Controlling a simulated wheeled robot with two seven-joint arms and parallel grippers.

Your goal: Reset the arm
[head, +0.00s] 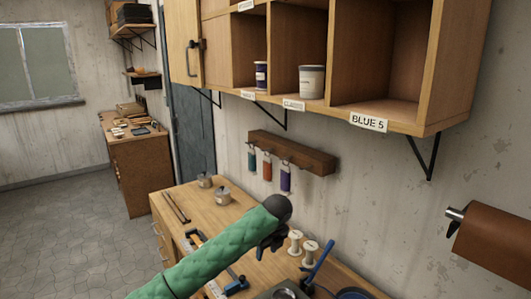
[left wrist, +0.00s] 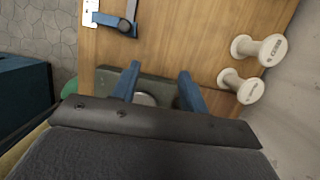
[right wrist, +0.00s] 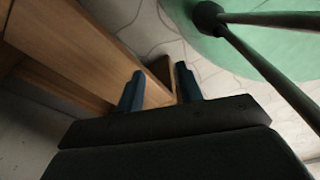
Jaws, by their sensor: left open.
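My left arm, in a green quilted sleeve (head: 215,250), reaches over the workbench in the head view. Its dark left gripper (head: 268,246) hangs above the bench, left of two white spools (head: 295,242). In the left wrist view the left gripper (left wrist: 157,84) has its blue fingers apart, with nothing held between them. Below them is a dark tray-like thing with a round, light object, partly hidden. My right gripper (right wrist: 158,86) shows only in the right wrist view, its fingers apart and empty, near a wooden furniture edge (right wrist: 95,50) above the floor.
A wooden wall cabinet (head: 395,118) with open compartments overhangs the workbench (head: 190,205). Below it is a hook rail (head: 290,150) with colored tags. Small metal pots (head: 224,195) stand on the bench. A brown roll (head: 495,245) sticks out at right. Open floor (head: 70,230) lies left.

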